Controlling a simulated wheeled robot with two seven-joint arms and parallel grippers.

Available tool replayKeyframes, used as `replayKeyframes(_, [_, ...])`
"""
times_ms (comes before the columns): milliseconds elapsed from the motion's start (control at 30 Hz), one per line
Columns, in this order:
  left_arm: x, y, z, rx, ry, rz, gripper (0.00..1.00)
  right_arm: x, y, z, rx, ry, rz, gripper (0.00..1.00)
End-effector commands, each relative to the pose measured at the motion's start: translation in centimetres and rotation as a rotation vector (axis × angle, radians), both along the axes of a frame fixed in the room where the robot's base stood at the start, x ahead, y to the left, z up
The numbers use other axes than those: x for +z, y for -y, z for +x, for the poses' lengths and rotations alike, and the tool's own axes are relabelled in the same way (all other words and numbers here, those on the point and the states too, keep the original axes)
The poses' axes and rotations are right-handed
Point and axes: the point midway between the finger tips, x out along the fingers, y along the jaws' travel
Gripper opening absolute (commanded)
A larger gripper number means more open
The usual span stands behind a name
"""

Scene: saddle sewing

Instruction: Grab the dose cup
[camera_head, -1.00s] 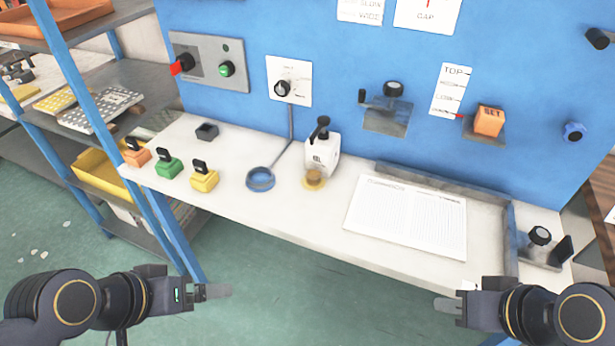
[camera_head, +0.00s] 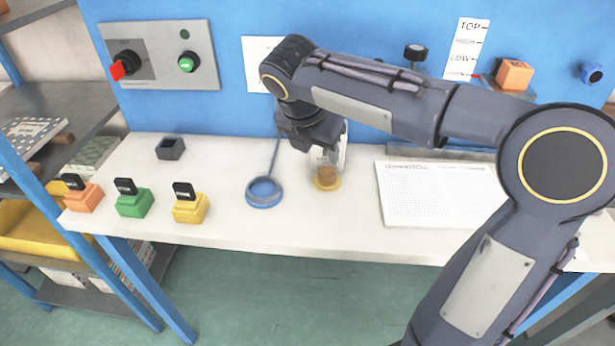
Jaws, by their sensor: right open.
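The dose cup (camera_head: 327,179), a small amber-brown cup with a yellowish base, stands on the white bench in front of the white pump bottle. My right gripper (camera_head: 318,150) is open and points down just above and behind the cup, at the bottle. Whether it touches either one is hard to tell. The bottle (camera_head: 341,158) is mostly hidden behind the gripper. My left gripper is out of the picture.
Orange (camera_head: 84,196), green (camera_head: 134,204) and yellow (camera_head: 190,208) stamp-like blocks stand further left. A printed sheet (camera_head: 430,193) lies to the right, partly behind my arm. The bench (camera_head: 250,231) is clear in front.

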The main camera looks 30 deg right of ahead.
Motion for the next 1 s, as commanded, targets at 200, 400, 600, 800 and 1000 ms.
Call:
replayKeyframes(200, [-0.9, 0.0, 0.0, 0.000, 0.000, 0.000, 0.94, -2.7, 0.9, 0.3, -0.004, -0.003, 0.002, 0.50])
replayKeyframes(400, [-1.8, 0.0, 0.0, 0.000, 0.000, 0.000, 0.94, -5.5, 1.8, 0.7, -0.006, -0.003, 0.003, 0.50])
replayKeyframes(600, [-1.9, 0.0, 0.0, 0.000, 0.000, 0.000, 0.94, -6.4, 2.2, 1.0, -0.005, 0.001, 0.003, 0.50])
replayKeyframes(800, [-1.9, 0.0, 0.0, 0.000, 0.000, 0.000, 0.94, -6.3, 2.2, 1.0, -0.006, 0.001, 0.003, 0.45])
replayKeyframes(1000, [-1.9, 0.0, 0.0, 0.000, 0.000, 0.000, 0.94, -6.3, 2.1, 1.0, -0.006, 0.000, 0.004, 0.18])
